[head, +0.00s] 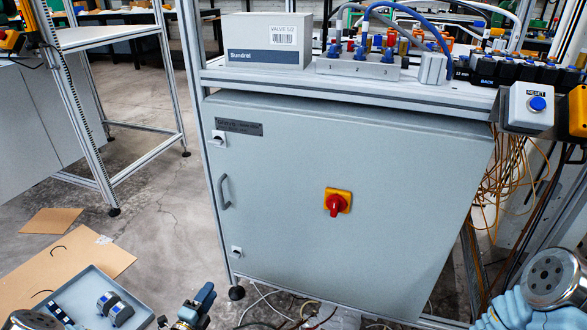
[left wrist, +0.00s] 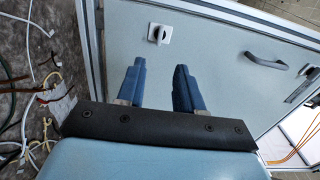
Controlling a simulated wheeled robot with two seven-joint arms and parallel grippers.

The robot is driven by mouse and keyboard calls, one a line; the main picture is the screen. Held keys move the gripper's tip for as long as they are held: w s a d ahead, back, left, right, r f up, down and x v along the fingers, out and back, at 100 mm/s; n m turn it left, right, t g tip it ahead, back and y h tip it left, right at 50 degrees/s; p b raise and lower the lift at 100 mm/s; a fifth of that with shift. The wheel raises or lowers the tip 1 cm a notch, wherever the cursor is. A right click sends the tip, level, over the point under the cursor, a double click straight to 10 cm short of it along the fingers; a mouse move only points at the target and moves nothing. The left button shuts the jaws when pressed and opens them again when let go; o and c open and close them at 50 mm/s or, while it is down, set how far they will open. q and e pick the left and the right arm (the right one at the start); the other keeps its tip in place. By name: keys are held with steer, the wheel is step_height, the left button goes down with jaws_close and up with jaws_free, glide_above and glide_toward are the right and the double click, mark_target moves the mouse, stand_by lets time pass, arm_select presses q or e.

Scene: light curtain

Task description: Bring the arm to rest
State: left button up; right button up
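My left gripper (head: 200,304) is low in the head view, in front of the lower left part of the grey cabinet (head: 285,235). In the left wrist view its two blue fingers (left wrist: 160,78) stand apart with nothing between them. The cabinet door (left wrist: 225,85) lies behind them, with a small lock (left wrist: 159,33) and a handle (left wrist: 266,61). The gripper looks apart from the door, though the exact gap cannot be told. Part of my right arm shows at the lower right of the head view; its gripper is out of view.
The cabinet door is shut, with a red and yellow rotary switch (head: 338,202). A reset button box (head: 531,107) hangs at the right. A blue-grey tray (head: 85,300) with parts lies on the floor at lower left. Loose cables (head: 290,308) lie below the cabinet.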

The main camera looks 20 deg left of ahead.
arm_select(q)
steer(key=s+d+m+g+h, duration=0.3)
steer(key=d+m+g+h, duration=0.25)
steer(key=d+m, duration=0.5)
steer(key=s+d+m+g+h, duration=0.35)
steer(key=d+m+h, duration=0.3)
steer(key=d, duration=0.65)
steer(key=s+d+f+m+g+y, duration=0.2)
steer(key=s+m+g+y, duration=0.2)
steer(key=m, duration=1.3)
steer(key=s+d+f+m+g+y, duration=0.2)
steer(key=s+f+m+g+y, duration=0.1)
steer(key=m, duration=1.4)
steer(key=s+g+y, duration=0.1)
steer(key=s+y, duration=0.1)
steer(key=shift+s+d, duration=0.2)
steer(key=shift+s, duration=0.2)
steer(key=shift+f, duration=0.1)
